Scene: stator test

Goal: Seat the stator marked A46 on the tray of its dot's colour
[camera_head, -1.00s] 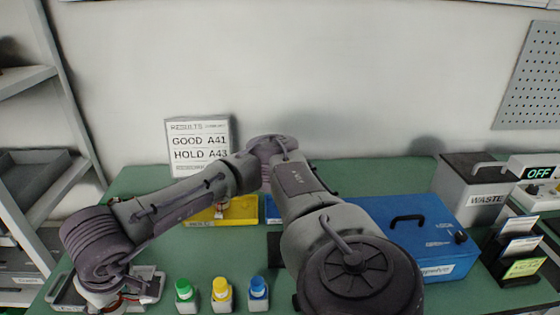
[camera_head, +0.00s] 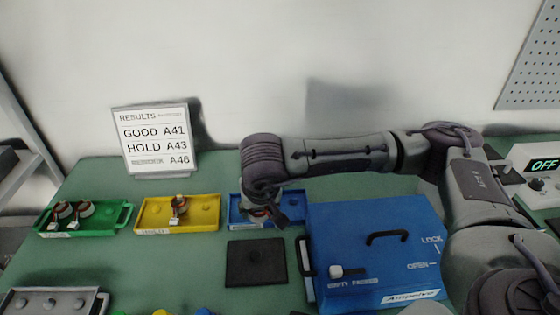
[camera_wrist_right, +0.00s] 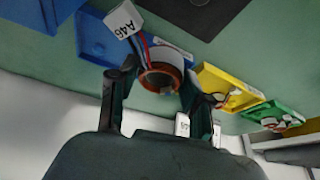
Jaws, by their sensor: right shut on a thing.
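My right gripper (camera_head: 268,216) is shut on a stator (camera_wrist_right: 160,80), a copper-coloured ring with coloured wires and a white tag reading A46 (camera_wrist_right: 124,19). In the head view it hangs at the blue tray (camera_head: 296,207), and the gripper hides much of that tray. I cannot tell whether the stator touches the tray. In the right wrist view the blue tray (camera_wrist_right: 92,32) is left of and behind the stator. The yellow tray (camera_head: 208,213) holds one stator (camera_head: 180,206). The green tray (camera_head: 112,217) holds two stators. My left gripper is out of view.
A results board (camera_head: 152,140) lists A41 good, A43 hold and A46 with small print. A blue lidded box (camera_head: 375,235) stands right of the trays, close to my right arm. A dark mat (camera_head: 256,262) lies in front of the blue tray. A grey tray (camera_head: 50,303) is at front left.

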